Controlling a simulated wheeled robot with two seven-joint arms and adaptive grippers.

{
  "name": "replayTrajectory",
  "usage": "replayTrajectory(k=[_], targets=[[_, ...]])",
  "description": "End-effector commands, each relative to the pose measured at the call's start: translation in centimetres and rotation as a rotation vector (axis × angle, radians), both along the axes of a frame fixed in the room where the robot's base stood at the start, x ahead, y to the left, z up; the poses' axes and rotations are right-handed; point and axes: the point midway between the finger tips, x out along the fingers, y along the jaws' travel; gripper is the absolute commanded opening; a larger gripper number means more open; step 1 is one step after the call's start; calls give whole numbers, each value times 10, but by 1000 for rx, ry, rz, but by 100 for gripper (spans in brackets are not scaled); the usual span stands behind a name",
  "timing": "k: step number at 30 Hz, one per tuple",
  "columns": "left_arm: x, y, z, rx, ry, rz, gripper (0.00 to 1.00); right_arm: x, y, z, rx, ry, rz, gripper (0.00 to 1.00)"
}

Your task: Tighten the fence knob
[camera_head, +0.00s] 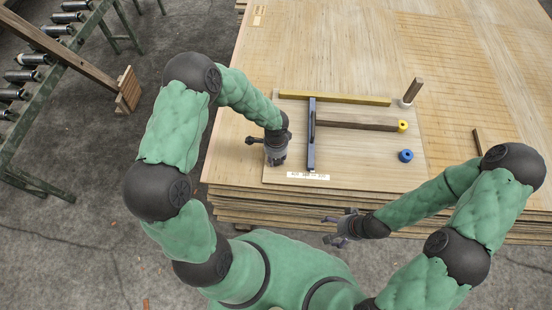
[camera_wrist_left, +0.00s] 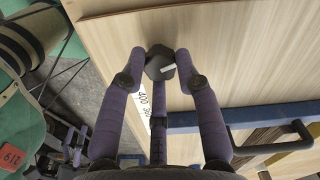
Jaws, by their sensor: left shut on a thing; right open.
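A dark grey many-sided knob (camera_wrist_left: 160,64) with a pale mark on its top shows in the left wrist view. My left gripper (camera_head: 276,161) is shut on this knob, with its fingers (camera_wrist_left: 160,72) on both sides of it, at the left part of the pale board (camera_head: 375,165). The knob is hidden by the gripper in the head view. A dark blue bar (camera_head: 311,150) with a dark handle lies across the board, right of the gripper; it also shows in the left wrist view (camera_wrist_left: 235,121). My right gripper (camera_head: 340,228) is open and empty, off the front edge of the stack.
A yellow strip (camera_head: 335,98) lies at the board's back. A brown bar (camera_head: 355,125) runs right to a yellow round piece (camera_head: 402,126). A white label (camera_head: 308,176) lies at the front edge.

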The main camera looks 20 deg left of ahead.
Motion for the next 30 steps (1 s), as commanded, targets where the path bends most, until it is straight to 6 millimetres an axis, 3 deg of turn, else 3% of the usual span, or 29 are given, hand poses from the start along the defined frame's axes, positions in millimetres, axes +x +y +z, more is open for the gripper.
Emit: replayTrajectory(k=[11,30], targets=[[0,0,0,0,1,-17,9,0,0,1,0,0,0,87],[0,1,0,0,1,-302,9,0,0,18,0,0,0,87]])
